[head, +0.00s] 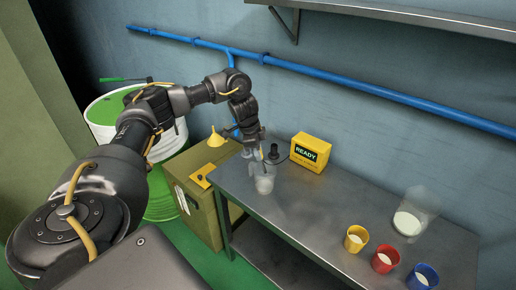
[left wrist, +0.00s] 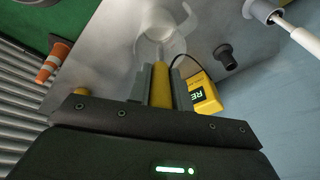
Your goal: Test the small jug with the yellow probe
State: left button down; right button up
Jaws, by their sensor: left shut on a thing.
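The small jug (head: 265,184) is clear, holds some whitish liquid and stands at the left end of the metal cart top. It also shows in the left wrist view (left wrist: 178,20). My left gripper (head: 256,143) is shut on the yellow probe (left wrist: 160,88), which points down at the jug. The probe's thin tip appears over or within the jug's mouth; I cannot tell whether it touches the liquid. A dark cable runs from near the probe to the yellow tester box (head: 310,157), whose green display reads READY. My right gripper is out of view.
A dark stopper-like object (head: 273,152) is close behind the jug. A larger clear jug (head: 414,214) and yellow (head: 356,239), red (head: 385,259) and blue (head: 422,277) cups stand to the right. The cart's middle is clear.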

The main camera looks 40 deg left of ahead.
pick_arm(q)
jog(key=x, duration=0.1)
jog(key=b+x, duration=0.1)
jog(key=x, duration=0.1)
jog(key=s+b+x, duration=0.1)
jog(key=x, duration=0.1)
jog(key=shift+a+f, duration=0.3)
jog(key=shift+f, duration=0.05)
jog(key=shift+b+x, duration=0.35)
jog(key=shift+x, duration=0.5)
jog(key=shift+s+a, duration=0.1)
jog(key=shift+s, duration=0.1)
dwell(1.3)
jog(key=w+p+v, duration=0.1)
jog(key=p+v, duration=0.3)
jog(key=w+d+p+v, duration=0.1)
jog(key=p+v, duration=0.4)
jog(key=w+p+v, duration=0.1)
jog(key=p+v, duration=0.3)
jog(key=p, duration=0.1)
jog(key=shift+s+d+r, duration=0.15)
jog(key=shift+d+r, duration=0.15)
jog(key=shift+r, duration=0.5)
dwell(2.1)
